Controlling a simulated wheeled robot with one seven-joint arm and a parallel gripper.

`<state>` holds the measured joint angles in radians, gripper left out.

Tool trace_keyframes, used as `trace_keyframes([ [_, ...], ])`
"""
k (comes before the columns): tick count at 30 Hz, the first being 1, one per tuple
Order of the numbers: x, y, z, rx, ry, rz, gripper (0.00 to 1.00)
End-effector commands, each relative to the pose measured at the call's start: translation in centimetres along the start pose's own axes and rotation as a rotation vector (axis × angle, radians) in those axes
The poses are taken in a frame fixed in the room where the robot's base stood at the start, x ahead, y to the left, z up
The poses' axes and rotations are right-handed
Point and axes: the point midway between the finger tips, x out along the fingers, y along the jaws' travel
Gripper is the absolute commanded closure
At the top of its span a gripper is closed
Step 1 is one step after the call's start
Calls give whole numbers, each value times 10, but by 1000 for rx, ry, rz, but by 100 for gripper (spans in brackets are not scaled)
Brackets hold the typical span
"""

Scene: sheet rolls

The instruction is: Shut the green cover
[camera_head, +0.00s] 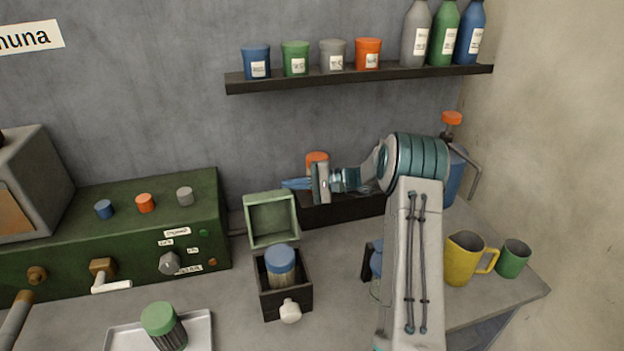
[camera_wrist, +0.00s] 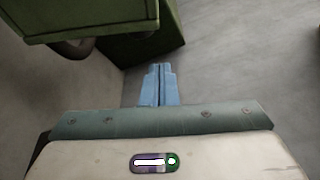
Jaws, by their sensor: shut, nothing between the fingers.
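The green cover (camera_head: 270,218) stands open and roughly upright at the back edge of a small dark box (camera_head: 285,297), its hollow inside facing the head camera. A blue-capped cylinder (camera_head: 280,266) stands in the box. A white knob (camera_head: 290,312) is on the box's front. My gripper (camera_head: 287,184) is shut and empty, its blue fingertips pointing left, just above and right of the cover's top edge in the head view. In the wrist view my fingers (camera_wrist: 160,72) are together. A green panel at upper left (camera_wrist: 95,18) appears to be the cover, apart from the fingers.
A green machine with knobs (camera_head: 130,235) is left of the box. A metal tray (camera_head: 200,328) with a green-capped cylinder (camera_head: 163,322) is at front left. A yellow jug (camera_head: 461,259) and green mug (camera_head: 514,259) stand right. A dark shelf (camera_head: 360,77) holds pots and bottles above.

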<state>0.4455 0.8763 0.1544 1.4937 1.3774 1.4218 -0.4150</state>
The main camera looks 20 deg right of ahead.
Motion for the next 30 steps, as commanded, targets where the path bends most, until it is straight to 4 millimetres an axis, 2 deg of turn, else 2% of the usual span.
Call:
trace_keyframes([
  [1, 9, -2, 3, 2, -1, 2, 100],
  [6, -4, -2, 24, 2, 2, 1, 100],
  [12, -6, 0, 36, 1, 0, 1, 100],
  [30, -3, 0, 40, -22, -7, -3, 100],
])
